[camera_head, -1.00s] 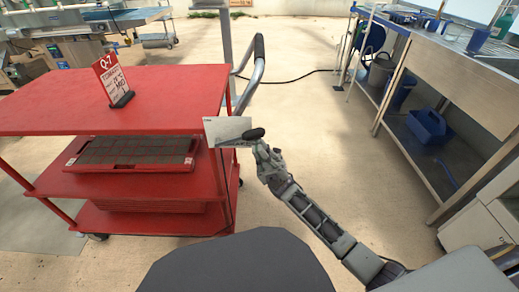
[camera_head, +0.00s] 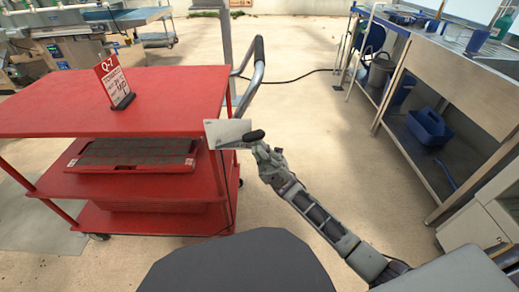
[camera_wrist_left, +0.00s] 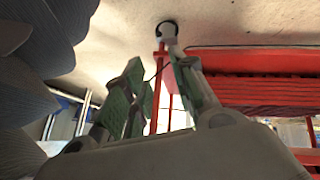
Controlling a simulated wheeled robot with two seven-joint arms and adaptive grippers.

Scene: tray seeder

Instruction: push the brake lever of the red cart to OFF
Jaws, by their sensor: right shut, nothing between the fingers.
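The red cart (camera_head: 150,95) stands at the left in the head view. A pale plate (camera_head: 226,132) is at its right edge, and the brake lever's black knob (camera_head: 253,136) shows just right of the plate. My right gripper (camera_head: 261,149) is shut and empty, just below the knob; whether it touches the lever I cannot tell. Lettering on the plate is too small to read. My left gripper (camera_wrist_left: 160,95) shows only in the left wrist view, with its fingers apart and nothing between them. Red cart parts (camera_wrist_left: 250,75) lie behind it there.
A red tray with a dark top (camera_head: 130,168) sits on the cart's middle shelf, and a Q-7 sign (camera_head: 114,80) on its top. The push handle (camera_head: 257,75) rises behind the plate. A steel bench (camera_head: 460,70) stands right. Floor between is mostly clear.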

